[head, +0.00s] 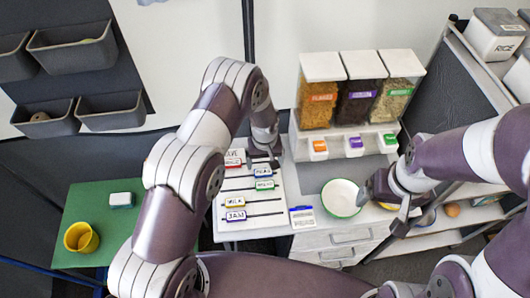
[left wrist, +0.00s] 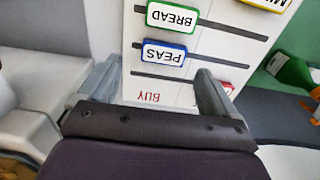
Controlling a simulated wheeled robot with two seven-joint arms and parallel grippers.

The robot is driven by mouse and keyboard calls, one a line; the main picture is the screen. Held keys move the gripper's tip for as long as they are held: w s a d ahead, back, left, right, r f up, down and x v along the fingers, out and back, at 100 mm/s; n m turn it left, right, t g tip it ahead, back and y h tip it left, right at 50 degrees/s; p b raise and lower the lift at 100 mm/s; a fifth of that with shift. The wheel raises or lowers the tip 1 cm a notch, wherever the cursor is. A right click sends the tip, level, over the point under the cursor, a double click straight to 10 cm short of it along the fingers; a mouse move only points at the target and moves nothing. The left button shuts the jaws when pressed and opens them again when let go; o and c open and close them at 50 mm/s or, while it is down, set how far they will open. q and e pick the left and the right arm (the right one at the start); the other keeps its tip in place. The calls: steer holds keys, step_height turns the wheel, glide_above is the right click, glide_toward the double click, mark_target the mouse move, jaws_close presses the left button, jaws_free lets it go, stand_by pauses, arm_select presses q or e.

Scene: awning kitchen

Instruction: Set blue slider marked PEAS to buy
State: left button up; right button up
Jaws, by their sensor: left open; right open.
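The blue slider marked PEAS (head: 263,172) sits toward the right, BUY end of its slot on the white board (head: 275,222). In the left wrist view, the PEAS slider (left wrist: 165,53) appears upside down, in line with the red BUY label (left wrist: 149,98). My left gripper (head: 264,157) is over the board's top edge, just beyond the slider. Its open fingers (left wrist: 158,72) show on either side of BUY, with nothing between them. I cannot tell whether they touch the board. My right gripper (head: 398,218) is open and empty, right of the white bowl (head: 343,197).
The green BREAD slider (head: 264,185) is just below PEAS. A red slider (head: 234,158), yellow MILK (head: 236,201) and JAM (head: 236,216) are on the left. Food dispensers (head: 357,90) stand behind. A yellow cup (head: 81,237) stands on the green table (head: 105,198).

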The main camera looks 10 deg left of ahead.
mark_target(265, 172)
arm_select(q)
step_height(265, 172, up, 8)
steer(key=b, duration=0.1)
steer(key=shift+d, duration=0.1)
stand_by(0.3)
steer(key=s+a+r+m, duration=0.2)
steer(key=s+a+r, duration=0.2)
steer(key=s, duration=0.5)
steer(key=s+a+r+m+t, duration=0.1)
steer(key=s+a+r, duration=0.2)
steer(key=s+r, duration=0.6)
steer(key=shift+s+a+r+m, duration=0.2)
steer(key=shift+s+a+m, duration=0.2)
steer(key=shift+s, duration=0.3)
